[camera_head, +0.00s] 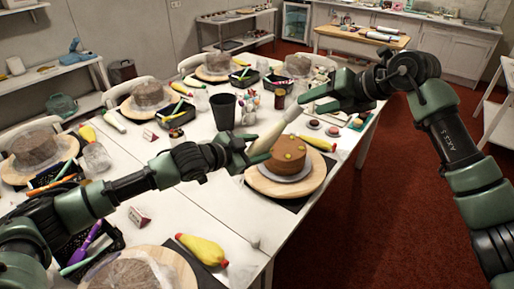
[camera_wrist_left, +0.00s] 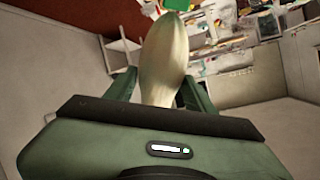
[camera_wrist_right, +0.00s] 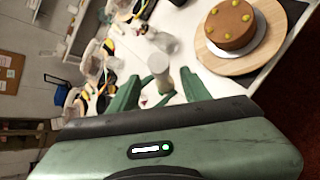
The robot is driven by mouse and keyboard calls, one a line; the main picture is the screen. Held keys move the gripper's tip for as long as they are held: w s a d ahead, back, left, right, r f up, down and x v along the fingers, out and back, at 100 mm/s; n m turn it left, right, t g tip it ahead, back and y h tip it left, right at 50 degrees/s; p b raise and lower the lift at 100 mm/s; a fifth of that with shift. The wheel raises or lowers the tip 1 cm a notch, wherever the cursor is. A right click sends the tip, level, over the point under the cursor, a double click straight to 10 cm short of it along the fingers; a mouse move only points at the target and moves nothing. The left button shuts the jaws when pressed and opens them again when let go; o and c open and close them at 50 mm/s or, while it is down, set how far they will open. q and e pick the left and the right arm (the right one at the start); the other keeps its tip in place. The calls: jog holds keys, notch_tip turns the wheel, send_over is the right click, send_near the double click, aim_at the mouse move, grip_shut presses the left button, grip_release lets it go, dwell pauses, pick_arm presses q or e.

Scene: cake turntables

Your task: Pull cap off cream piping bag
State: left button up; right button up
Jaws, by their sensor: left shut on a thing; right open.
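The pale cream piping bag (camera_head: 272,132) is held tilted above the table, its far end up and to the right. My left gripper (camera_head: 247,155) is shut on the bag, which also fills the middle of the left wrist view (camera_wrist_left: 165,65). My right gripper (camera_head: 315,99) is open near the bag's upper end. A pale shape (camera_wrist_right: 158,68) shows between its fingers in the right wrist view. A bright green patch sits at the bag's far end in the left wrist view; I cannot tell whether it is the cap or a finger.
A brown cake with yellow dots (camera_head: 284,157) sits on a round wooden turntable (camera_head: 306,183) below the arms. A yellow bag (camera_head: 202,249) lies near the table's front edge. A dark cup (camera_head: 223,110) stands behind the left gripper. The red floor at right is clear.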

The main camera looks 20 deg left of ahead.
aim_at(303, 108)
jog(key=shift+x, duration=3.05)
jog(key=shift+r, duration=0.1)
grip_shut()
jog(key=shift+w+d+r, duration=0.1)
jog(key=shift+d+r, duration=0.4)
jog(key=shift+r, duration=0.3)
jog(key=shift+w+d+r, duration=0.15)
jog(key=shift+d+r, duration=0.4)
jog(key=shift+r, duration=0.2)
jog(key=shift+w+d+r, duration=0.1)
jog(key=shift+d+r, duration=0.4)
jog(key=shift+r, duration=0.3)
